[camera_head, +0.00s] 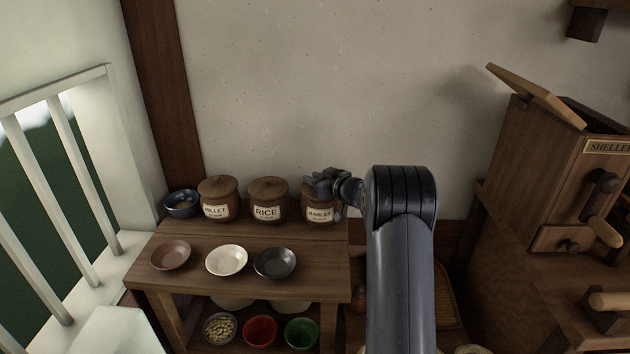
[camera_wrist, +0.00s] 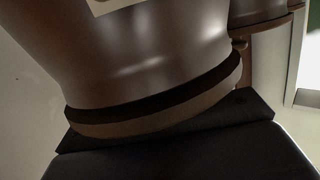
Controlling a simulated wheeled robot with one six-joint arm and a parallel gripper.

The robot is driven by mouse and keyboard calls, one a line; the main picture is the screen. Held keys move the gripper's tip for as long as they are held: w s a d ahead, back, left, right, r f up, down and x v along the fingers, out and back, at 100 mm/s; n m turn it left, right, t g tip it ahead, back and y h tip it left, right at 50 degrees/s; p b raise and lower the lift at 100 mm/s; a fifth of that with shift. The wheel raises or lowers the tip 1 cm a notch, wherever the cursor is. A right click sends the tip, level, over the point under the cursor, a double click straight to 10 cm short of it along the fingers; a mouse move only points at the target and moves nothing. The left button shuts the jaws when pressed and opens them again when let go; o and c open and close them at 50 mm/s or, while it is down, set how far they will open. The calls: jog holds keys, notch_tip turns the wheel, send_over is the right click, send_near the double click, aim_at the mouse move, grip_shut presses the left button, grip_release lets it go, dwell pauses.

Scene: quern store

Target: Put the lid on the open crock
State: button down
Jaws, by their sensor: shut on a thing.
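The barley crock (camera_head: 319,215) stands at the right end of the row on the wooden bench. My gripper (camera_head: 332,183) is over its mouth, shut on a brown lid that it mostly hides in the head view. In the wrist view, the lid's rim (camera_wrist: 150,122) lies between my dark fingers, right against the glossy brown crock body (camera_wrist: 150,55). A dark band runs between lid and body; I cannot tell whether the lid is fully seated. The millet crock (camera_head: 217,200) and the rice crock (camera_head: 268,200) wear wooden lids.
A blue bowl (camera_head: 181,204) stands left of the crocks. Brown (camera_head: 171,255), white (camera_head: 227,260) and black (camera_head: 275,263) dishes sit in front on the bench. Filled bowls are on the shelf below. A wooden sheller (camera_head: 570,160) stands at the right, and the wall is close behind.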

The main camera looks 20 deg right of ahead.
jog(key=shift+f+b, duration=0.25)
jog(key=shift+b, duration=0.3)
jog(key=c, duration=1.2)
grip_release()
jog(key=shift+c, duration=0.2)
jog(key=shift+r, duration=0.15)
jog(key=shift+r+p, duration=0.2)
jog(key=shift+p, duration=0.4)
jog(key=v, duration=1.2)
jog(key=shift+b, duration=0.4)
jog(key=shift+f, duration=0.1)
